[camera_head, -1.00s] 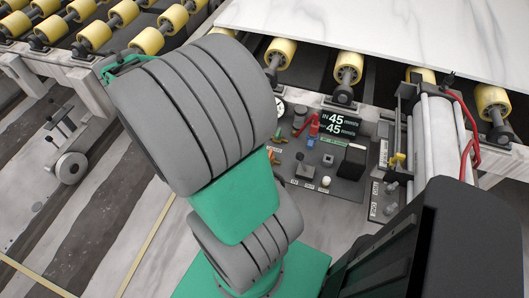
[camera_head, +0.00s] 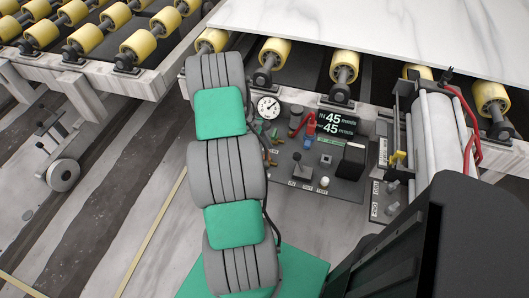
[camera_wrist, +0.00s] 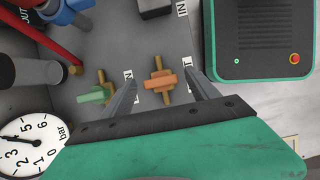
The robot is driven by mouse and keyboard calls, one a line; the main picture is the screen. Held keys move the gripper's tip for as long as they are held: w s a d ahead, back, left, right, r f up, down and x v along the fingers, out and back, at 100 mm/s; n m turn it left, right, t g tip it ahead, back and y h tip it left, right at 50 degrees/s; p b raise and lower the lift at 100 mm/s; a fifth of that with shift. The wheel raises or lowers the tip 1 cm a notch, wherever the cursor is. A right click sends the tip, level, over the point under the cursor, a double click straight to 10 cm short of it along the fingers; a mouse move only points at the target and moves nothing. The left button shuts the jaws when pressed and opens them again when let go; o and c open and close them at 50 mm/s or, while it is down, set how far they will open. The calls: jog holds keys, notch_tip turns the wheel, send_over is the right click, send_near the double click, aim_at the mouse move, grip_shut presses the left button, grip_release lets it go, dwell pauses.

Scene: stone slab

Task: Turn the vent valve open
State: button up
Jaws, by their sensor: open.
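Two small brass valves sit side by side on the grey control panel in the wrist view. One has an orange handle (camera_wrist: 160,84), the other a green handle (camera_wrist: 96,96). The labels beside them are cut or too small to read fully, so I cannot tell which is the vent valve. My gripper (camera_wrist: 162,77) is open, its two fingers on either side of the orange-handled valve. No contact with the handle shows. In the head view my arm hides the gripper and part of the valve area; the green handle (camera_head: 274,133) shows near the arm.
A round pressure gauge (camera_head: 268,107) and red lever (camera_head: 310,124) are close to the valves. A black joystick (camera_head: 302,168) and display (camera_head: 337,123) are farther right. Yellow rollers (camera_head: 344,66) carry a white stone slab (camera_head: 400,35) behind the panel.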

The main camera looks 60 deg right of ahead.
jog(key=shift+c, duration=0.4)
jog(key=c, duration=1.3)
jog(key=shift+d+m, duration=0.1)
jog(key=shift+m, duration=0.2)
jog(key=m+y+b, duration=0.1)
jog(key=m, duration=0.3)
jog(key=shift+d+y+b, duration=0.15)
jog(key=shift+y+b, duration=0.15)
jog(key=shift+y, duration=0.1)
jog(key=m+b, duration=0.1)
jog(key=m, duration=0.1)
jog(key=m+t+y+b, duration=0.1)
jog(key=m, duration=0.2)
jog(key=shift+d+f+y, duration=0.1)
jog(key=shift+f+y, duration=0.05)
jog(key=shift+y, duration=0.15)
jog(key=m+t+y+b, duration=0.1)
jog(key=m+b, duration=0.2)
jog(key=m, duration=0.1)
jog(key=shift+s+d, duration=0.1)
jog(key=shift+s, duration=0.05)
jog(key=shift+r+m+t+y, duration=0.15)
jog(key=shift+m+t, duration=0.3)
jog(key=shift+m, duration=0.6)
jog(key=shift+r+m+t+y, duration=0.15)
jog(key=shift+m+t, duration=0.3)
jog(key=shift+m, duration=0.6)
